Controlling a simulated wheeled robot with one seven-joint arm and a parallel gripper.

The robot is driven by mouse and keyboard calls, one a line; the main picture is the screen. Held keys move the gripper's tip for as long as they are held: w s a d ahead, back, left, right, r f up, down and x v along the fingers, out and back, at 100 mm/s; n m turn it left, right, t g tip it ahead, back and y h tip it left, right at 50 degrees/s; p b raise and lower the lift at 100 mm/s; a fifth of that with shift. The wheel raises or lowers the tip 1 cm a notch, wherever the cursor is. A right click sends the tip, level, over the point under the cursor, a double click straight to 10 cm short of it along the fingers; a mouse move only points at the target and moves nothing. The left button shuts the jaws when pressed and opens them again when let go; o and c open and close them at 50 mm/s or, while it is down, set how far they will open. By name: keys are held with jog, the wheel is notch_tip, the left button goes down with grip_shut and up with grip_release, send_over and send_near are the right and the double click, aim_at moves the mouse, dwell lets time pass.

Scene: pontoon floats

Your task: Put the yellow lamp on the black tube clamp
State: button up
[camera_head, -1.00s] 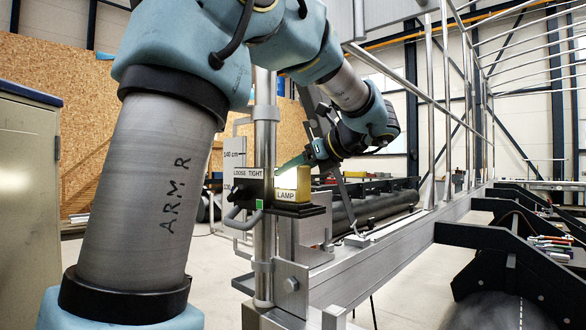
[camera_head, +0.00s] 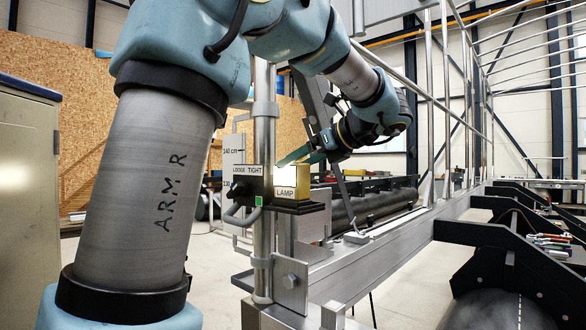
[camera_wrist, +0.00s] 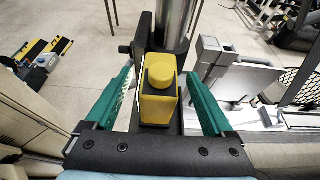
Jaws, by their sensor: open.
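The yellow lamp (camera_head: 303,180), a box with a bright front face and a LAMP label, sits upright on the shelf of the black tube clamp (camera_head: 252,188). In the wrist view the lamp (camera_wrist: 159,105) shows a round yellow knob on top. The clamp is around the upright metal tube; its plate reads LOOSE and TIGHT, with a green mark under TIGHT. My gripper (camera_head: 300,156) is at the lamp's upper back. In the wrist view its green fingers (camera_wrist: 161,100) are open, one each side of the lamp, with visible gaps. The lamp's underside is hidden.
The upright tube (camera_wrist: 175,22) stands just beyond the lamp. A grey lever (camera_head: 240,218) hangs below the clamp. A metal beam (camera_head: 385,245) runs back to the right. Black cradles (camera_head: 500,250) with tools lie further right. Open floor is at left.

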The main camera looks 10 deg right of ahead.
jog(key=b+v, duration=0.1)
jog(key=v, duration=0.8)
jog(key=shift+s+r, duration=0.2)
jog(key=shift+s, duration=0.05)
jog(key=shift+d, duration=0.2)
